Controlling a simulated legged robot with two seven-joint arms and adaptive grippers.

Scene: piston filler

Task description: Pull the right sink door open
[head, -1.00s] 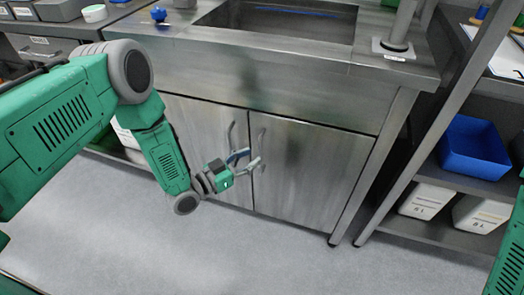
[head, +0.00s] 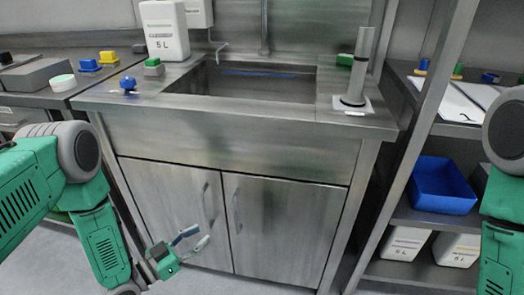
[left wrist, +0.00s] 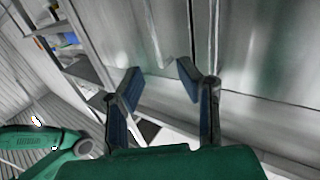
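The right sink door (head: 290,235) is a flat steel panel under the sink and looks shut. Its curved upright handle (head: 238,211) is near its left edge. The left sink door (head: 160,198) also looks shut, with its handle (head: 207,204) near the seam. My left gripper (head: 193,239) is open and empty, in front of the left door and lower left of the right handle. In the left wrist view the open fingers (left wrist: 160,73) point at the steel front, with a curved bar, probably a handle, beyond them. My right arm shows at the right edge; its gripper is out of view.
The steel counter holds a sink basin (head: 245,83), a white 5 L container (head: 164,32) and an upright post (head: 360,62). A shelf at right holds a blue bin (head: 441,187) and white boxes (head: 405,242). A table leg stands right of the doors.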

